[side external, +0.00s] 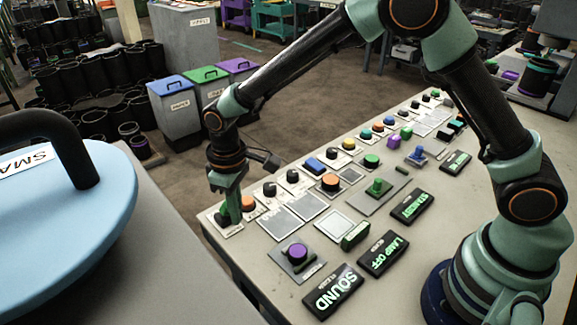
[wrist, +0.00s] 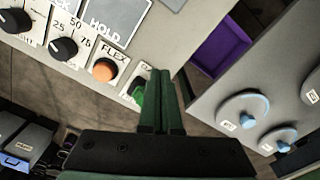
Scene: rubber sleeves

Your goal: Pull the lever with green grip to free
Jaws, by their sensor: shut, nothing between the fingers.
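A green grip (side external: 377,187) stands on a long grey plate in the middle of the panel, apart from my gripper; its label is too small to read. My gripper (side external: 233,218) points down at the panel's far left corner, shut and empty. A different dark green knob (side external: 222,216) is right beside its fingertips; I cannot tell whether they touch. In the wrist view the shut fingers (wrist: 161,76) reach over the panel edge, and the green knob (wrist: 137,93) is partly hidden behind them. The grip on the grey plate is not in the wrist view.
A blue lid (side external: 70,215) stands at the left. Air above the panel's middle is clear.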

